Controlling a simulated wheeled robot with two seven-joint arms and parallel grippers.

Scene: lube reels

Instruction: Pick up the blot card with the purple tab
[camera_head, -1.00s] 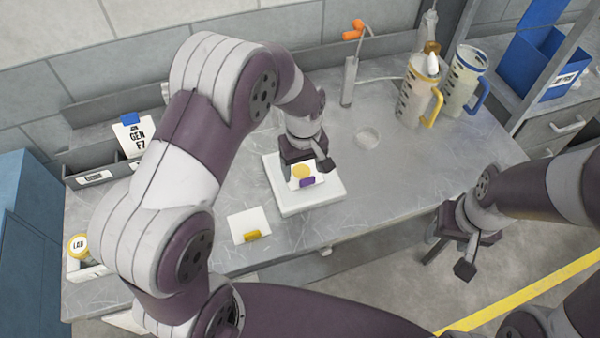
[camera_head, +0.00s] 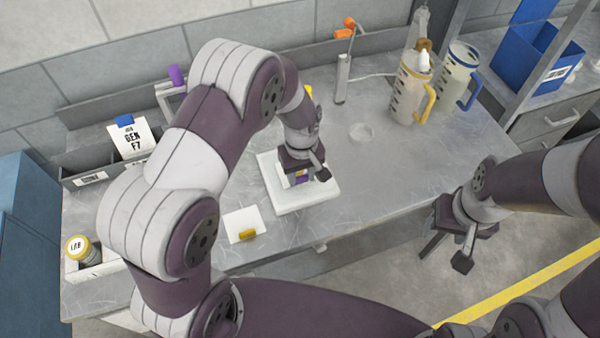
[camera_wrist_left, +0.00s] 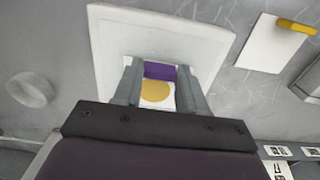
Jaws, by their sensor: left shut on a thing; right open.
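The blot card with the purple tab (camera_wrist_left: 157,93) shows between my left gripper's fingers in the left wrist view. It is white with a yellow round spot, and its purple tab faces away from the palm. My left gripper (camera_wrist_left: 158,88) is shut on this card, over a white square pad (camera_head: 305,198). In the head view the gripper (camera_head: 300,178) hides most of the card, and only a bit of purple shows. I cannot tell whether the card is clear of the pad. My right gripper (camera_head: 447,245) is open and empty, off the front edge of the bench.
Another white card with a yellow tab (camera_head: 243,225) lies left of the pad. A clear round dish (camera_head: 361,133) and two jugs (camera_head: 412,90) (camera_head: 462,80) stand to the right. A divided bin (camera_head: 90,178) and a LAB jar (camera_head: 82,249) are at left.

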